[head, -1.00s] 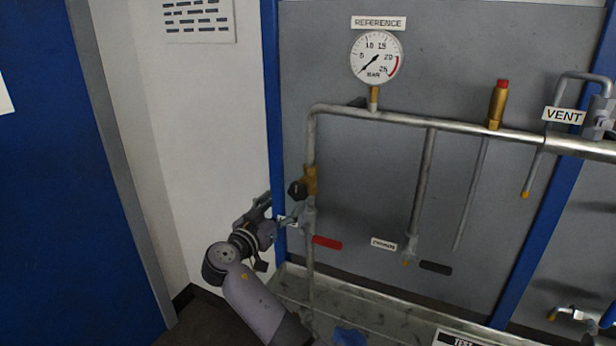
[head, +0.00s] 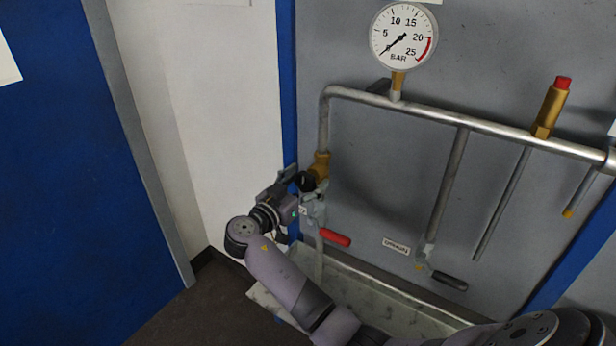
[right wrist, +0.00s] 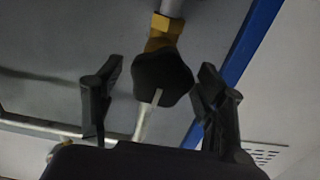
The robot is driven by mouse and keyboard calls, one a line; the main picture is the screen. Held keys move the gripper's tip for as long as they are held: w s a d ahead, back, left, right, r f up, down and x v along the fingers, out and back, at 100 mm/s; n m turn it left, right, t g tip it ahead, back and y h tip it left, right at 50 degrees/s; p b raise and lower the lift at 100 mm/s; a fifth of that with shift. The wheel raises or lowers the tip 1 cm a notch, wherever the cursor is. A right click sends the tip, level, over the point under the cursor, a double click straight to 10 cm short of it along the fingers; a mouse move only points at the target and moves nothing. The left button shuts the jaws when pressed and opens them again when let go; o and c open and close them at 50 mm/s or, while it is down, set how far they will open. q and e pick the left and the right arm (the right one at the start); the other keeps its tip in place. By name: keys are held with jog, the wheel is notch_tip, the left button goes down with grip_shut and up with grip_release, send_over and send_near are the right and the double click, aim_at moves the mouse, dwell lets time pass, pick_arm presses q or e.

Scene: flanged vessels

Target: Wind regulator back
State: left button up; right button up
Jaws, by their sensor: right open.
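The regulator is a brass body (head: 319,166) at the left end of the pipe, with a black knob (head: 304,181) facing left. My right gripper (head: 301,190) is at the knob in the head view, coming from the lower left. In the right wrist view, the lobed black knob (right wrist: 163,78) with a pale line on it sits between the two open fingers of my right gripper (right wrist: 161,72). A gap shows on each side of the knob. The reference gauge (head: 404,37) has its needle near the low end. My left gripper is not in view.
A red-handled valve (head: 335,239) sits just below the regulator, close to my right gripper. A black-handled valve (head: 450,281) hangs further right. A brass fitting with a red cap (head: 551,108) stands on the pipe. A tray (head: 385,292) lies below.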

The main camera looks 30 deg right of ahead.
jog(key=shift+a, duration=0.1)
jog(key=shift+c, duration=1.2)
jog(key=c, duration=0.9)
jog(key=shift+f+n+b, duration=0.15)
jog(key=shift+n+b, duration=0.25)
jog(key=shift+b, duration=0.25)
jog(key=shift+r, duration=0.2)
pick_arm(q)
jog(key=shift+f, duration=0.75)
pick_arm(e)
jog(key=shift+n, duration=0.3)
jog(key=o, duration=1.1)
jog(key=shift+o, duration=0.2)
